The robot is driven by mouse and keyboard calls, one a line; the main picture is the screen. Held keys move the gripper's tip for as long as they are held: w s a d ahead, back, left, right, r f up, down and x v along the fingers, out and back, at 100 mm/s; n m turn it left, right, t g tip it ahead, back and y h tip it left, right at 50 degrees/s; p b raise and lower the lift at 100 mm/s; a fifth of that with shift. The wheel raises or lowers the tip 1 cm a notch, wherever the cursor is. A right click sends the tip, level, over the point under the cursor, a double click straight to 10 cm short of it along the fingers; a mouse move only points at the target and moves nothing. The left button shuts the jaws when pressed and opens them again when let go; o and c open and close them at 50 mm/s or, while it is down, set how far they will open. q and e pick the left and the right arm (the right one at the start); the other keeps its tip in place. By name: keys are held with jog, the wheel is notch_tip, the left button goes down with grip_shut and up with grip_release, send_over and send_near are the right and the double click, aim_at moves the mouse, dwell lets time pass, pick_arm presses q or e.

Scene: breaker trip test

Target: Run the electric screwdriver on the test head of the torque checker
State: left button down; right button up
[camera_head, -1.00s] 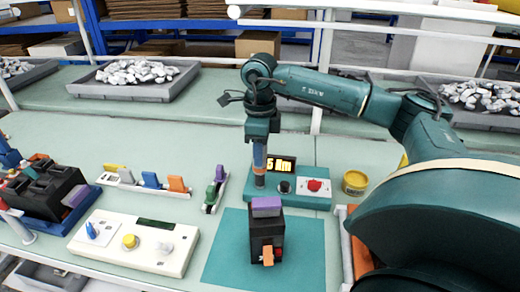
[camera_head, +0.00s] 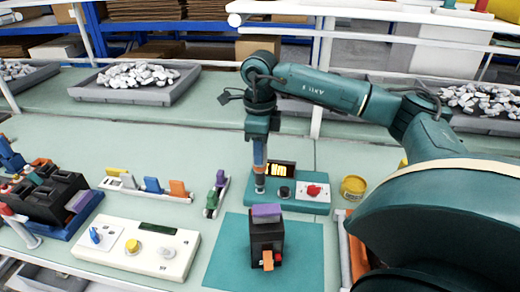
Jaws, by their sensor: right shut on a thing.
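My right gripper (camera_head: 260,138) is shut on the electric screwdriver (camera_head: 259,157), a slim blue, orange and grey tool. It holds it upright, tip down, over the left end of the torque checker (camera_head: 318,207). The screwdriver's lower end is at the test head there; the head itself is mostly hidden, so I cannot tell exactly how they touch. The checker is a teal block with a dark display (camera_head: 281,169) showing yellow-orange marks, a black knob (camera_head: 285,192) and a red knob (camera_head: 314,190) on a white plate. My left gripper is not in view.
A black breaker (camera_head: 266,240) with a purple top stands on a teal mat (camera_head: 225,256) in front. A white panel (camera_head: 117,255) with knobs is to its left. A yellow tub (camera_head: 353,187) stands right of the checker. Grey trays (camera_head: 88,93) of pale pieces line the back.

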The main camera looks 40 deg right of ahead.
jog(key=shift+r+p, duration=1.2)
jog(key=shift+r, duration=0.65)
